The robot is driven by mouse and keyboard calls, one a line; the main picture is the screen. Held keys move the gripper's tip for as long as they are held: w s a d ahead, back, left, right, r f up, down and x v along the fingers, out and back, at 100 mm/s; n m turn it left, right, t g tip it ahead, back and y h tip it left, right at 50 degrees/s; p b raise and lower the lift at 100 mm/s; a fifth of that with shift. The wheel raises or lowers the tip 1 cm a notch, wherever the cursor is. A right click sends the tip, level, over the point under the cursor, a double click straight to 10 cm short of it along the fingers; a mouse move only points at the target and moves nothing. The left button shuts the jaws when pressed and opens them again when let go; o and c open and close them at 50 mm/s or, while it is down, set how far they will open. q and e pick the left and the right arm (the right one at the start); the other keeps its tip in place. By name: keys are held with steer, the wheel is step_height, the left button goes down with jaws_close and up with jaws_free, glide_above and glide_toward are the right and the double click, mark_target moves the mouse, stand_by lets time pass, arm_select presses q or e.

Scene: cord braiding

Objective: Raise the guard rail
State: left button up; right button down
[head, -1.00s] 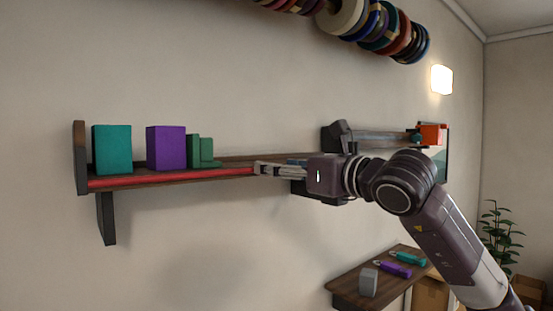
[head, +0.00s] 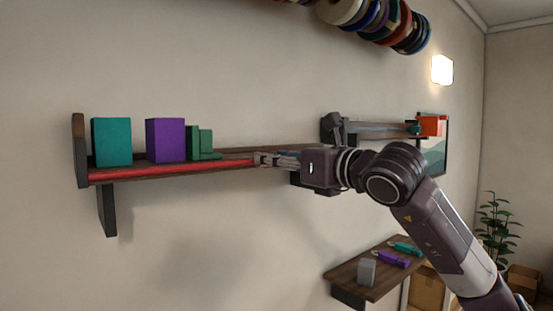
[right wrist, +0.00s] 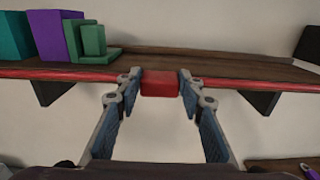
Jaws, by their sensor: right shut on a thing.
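The guard rail (head: 180,171) is a long red bar along the front edge of the wooden shelf (head: 240,158). It sits low, about level with the shelf board. In the right wrist view the rail (right wrist: 60,74) runs out to both sides of a red block-like grip (right wrist: 160,84) at its middle. My right gripper (head: 262,160) is at the rail from the front right. Its fingertips (right wrist: 160,82) are shut on the red grip, one on each side. In the head view my gripper and arm hide the rail's right part. My left gripper is not in view.
A teal block (head: 111,142), a purple block (head: 166,140) and green pieces (head: 206,143) stand on the shelf's left, behind the rail. A dark bracket (head: 107,210) is below. Spools (head: 385,22) hang above. A small lower shelf (head: 350,280) holds tools.

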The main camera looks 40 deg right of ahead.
step_height(320, 180, up, 5)
steer(key=p, duration=0.3)
steer(key=shift+f, duration=0.15)
steer(key=c, duration=1.3)
jaws_free()
steer(key=shift+o, duration=0.2)
steer(key=s, duration=1.2)
steer(key=shift+d, duration=0.45)
